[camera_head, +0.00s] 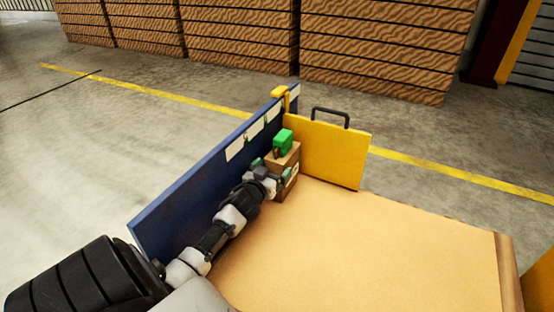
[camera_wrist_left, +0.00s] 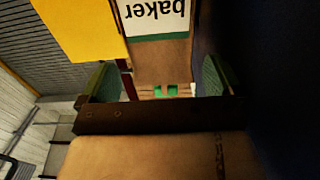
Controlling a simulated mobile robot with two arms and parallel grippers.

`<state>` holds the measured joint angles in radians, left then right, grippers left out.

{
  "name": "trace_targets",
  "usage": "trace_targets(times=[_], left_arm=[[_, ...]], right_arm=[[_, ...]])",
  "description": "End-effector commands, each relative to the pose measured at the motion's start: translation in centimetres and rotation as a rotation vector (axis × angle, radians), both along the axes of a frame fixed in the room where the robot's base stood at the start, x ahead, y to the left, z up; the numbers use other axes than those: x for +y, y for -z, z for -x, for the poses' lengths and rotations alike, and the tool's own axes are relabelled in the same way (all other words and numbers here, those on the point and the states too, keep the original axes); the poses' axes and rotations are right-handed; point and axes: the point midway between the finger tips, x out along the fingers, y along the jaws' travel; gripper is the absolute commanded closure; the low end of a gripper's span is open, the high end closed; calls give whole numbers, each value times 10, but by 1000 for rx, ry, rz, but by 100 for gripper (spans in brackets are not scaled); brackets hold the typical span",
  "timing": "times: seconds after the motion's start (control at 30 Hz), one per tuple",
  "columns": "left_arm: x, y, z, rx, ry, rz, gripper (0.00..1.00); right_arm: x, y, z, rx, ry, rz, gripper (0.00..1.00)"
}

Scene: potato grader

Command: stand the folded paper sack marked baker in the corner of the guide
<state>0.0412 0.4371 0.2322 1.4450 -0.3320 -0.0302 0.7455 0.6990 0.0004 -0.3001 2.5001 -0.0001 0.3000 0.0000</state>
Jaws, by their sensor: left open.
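The brown paper sack (camera_head: 289,187) stands upright in the corner between the blue board (camera_head: 190,184) and the yellow panel (camera_head: 330,152) of the guide. In the left wrist view the sack shows a white label reading "baker" (camera_wrist_left: 155,17), upside down, with a green edge. My left gripper (camera_head: 272,168) is at the near face of the sack. Its jaws are apart, and the green-padded fingers (camera_wrist_left: 158,84) show on either side of the sack in the wrist view. Whether either finger touches it I cannot tell. My right gripper is out of view.
A green object (camera_head: 283,141) is at the top of the sack. The yellow panel has a black handle (camera_head: 331,115). The tan tabletop (camera_head: 370,250) is clear to the right. Stacked wooden crates (camera_head: 385,45) stand behind on the floor.

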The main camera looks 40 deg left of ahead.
Motion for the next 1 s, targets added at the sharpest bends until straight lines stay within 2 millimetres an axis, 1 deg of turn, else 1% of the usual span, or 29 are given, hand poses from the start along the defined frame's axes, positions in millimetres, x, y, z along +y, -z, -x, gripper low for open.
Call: trace_targets(times=[0.03,0.1,0.2,0.27,0.4,0.63,1.0], left_arm=[[-2,-5,13,6,-5,5,0],[-6,-5,27,7,-6,4,0],[-11,-4,46,6,-6,3,0],[-14,-3,54,6,-5,2,0],[-18,-1,68,5,-4,0,0],[-19,1,72,3,-5,-1,0],[-19,1,72,4,-5,0,0]], right_arm=[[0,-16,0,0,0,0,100],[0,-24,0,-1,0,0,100],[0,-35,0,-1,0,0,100],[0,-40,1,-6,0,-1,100],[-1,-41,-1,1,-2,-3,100],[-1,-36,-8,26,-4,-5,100],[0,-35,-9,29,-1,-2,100]])
